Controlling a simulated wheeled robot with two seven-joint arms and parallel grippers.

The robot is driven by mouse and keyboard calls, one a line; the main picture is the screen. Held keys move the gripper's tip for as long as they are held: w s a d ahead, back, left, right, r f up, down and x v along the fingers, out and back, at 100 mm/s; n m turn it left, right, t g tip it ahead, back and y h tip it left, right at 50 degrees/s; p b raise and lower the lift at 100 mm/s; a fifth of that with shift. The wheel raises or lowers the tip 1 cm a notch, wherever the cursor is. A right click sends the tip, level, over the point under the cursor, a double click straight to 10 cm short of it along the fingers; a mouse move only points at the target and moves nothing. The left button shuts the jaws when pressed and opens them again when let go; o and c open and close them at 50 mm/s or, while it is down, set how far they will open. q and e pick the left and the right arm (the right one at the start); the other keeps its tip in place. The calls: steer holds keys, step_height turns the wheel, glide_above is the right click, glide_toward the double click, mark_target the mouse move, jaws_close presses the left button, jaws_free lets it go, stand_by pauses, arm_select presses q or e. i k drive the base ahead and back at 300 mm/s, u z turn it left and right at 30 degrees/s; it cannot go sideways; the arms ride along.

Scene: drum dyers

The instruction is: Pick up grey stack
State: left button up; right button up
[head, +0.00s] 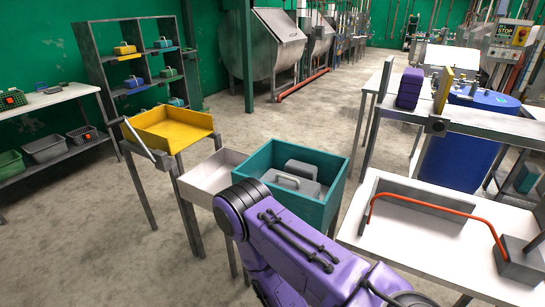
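Two grey pieces (294,187) with handles on top sit inside a teal bin (335,190) in the middle of the head view. One lies in front of the other, and they are the clearest match for the grey stack. I cannot tell whether they are stacked or side by side, as the bin walls hide their lower parts. A purple arm of mine rises from the bottom edge and bends just in front of the bin, covering part of its near side. Neither of my grippers shows.
A white tray (207,173) and a yellow tray (168,125) stand left of the bin. A white table (420,245) with a bent orange bar (430,205) is at right. A purple stack (410,88) stands on the bench behind. Open concrete floor lies at left.

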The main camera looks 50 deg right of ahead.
mark_target(304, 170)
steer(key=i, duration=2.95)
steer(key=z, duration=4.2)
